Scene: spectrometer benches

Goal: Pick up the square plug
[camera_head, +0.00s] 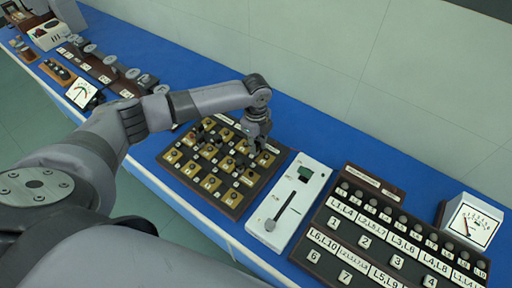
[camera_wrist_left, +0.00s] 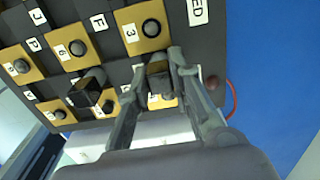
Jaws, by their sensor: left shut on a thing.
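My left gripper (camera_head: 259,142) reaches down over the right part of a dark board with brass plates (camera_head: 232,208). In the left wrist view its two fingers (camera_wrist_left: 158,68) are closed on the sides of a small dark square plug (camera_wrist_left: 159,72). The plug is at a brass plate near the board's edge; I cannot tell whether it is seated or raised. In the head view the gripper hides this plug. Another dark square block (camera_wrist_left: 86,93) stands on a plate to the left in the wrist view. My right gripper is not in view.
Round knobs (camera_wrist_left: 77,47) sit on neighbouring brass plates. A white panel with a slider (camera_head: 290,203) lies right of the board, then a labelled key panel (camera_head: 385,228) and a meter (camera_head: 474,222). The blue bench (camera_head: 310,125) is clear behind the board.

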